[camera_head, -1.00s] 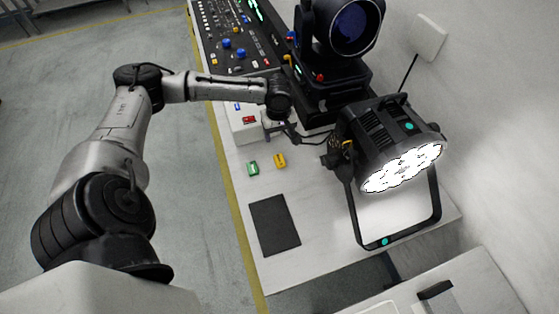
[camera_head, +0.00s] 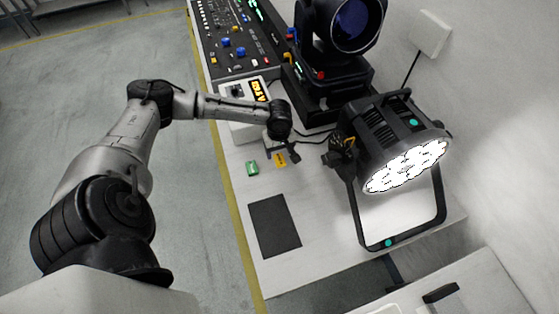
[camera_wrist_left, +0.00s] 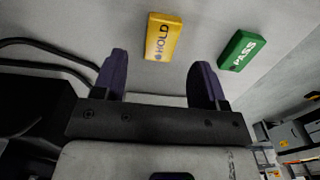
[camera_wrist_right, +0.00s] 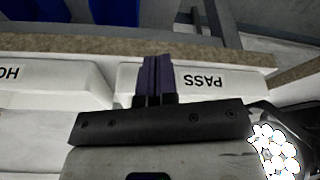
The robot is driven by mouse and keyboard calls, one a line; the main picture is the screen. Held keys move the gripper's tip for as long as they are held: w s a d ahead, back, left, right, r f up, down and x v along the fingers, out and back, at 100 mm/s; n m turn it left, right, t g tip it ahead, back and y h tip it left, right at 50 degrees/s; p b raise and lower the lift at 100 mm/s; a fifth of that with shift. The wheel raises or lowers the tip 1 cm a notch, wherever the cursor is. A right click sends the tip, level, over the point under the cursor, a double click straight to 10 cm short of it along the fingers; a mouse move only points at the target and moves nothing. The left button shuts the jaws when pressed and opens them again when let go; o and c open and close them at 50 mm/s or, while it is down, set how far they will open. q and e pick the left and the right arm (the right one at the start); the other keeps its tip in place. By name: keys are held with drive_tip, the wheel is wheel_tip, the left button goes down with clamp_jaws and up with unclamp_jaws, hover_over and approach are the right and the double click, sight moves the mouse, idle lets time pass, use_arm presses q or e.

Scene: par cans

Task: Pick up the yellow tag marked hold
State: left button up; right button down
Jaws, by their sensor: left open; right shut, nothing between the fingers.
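The yellow tag (camera_head: 280,160) marked HOLD lies on the white table, left of the lit par can. In the left wrist view the yellow tag (camera_wrist_left: 163,37) shows beyond the fingertips, roughly between them. My left gripper (camera_head: 283,151) is open and empty, close to the tag; it also shows in the left wrist view (camera_wrist_left: 160,75). The green tag (camera_head: 252,168) marked PASS lies just left of the yellow one; in the left wrist view it is at the right (camera_wrist_left: 238,49). My right gripper (camera_wrist_right: 155,75) is shut and empty, in front of a white bin labelled PASS (camera_wrist_right: 200,78).
A par can (camera_head: 390,145) with a lit face stands on the table at right, cables beside it. A dark mat (camera_head: 274,226) lies nearer. A box with an orange display (camera_head: 243,108) and a moving-head light (camera_head: 335,45) stand behind. A HOLD bin (camera_wrist_right: 45,75) sits beside the PASS bin.

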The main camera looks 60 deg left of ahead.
sight(279, 158)
use_arm(q)
wheel_tip(279, 158, down, 4)
drive_tip(key=shift+d+r+b, duration=0.1)
drive_tip(key=shift+b, duration=0.4)
drive_tip(key=c, duration=1)
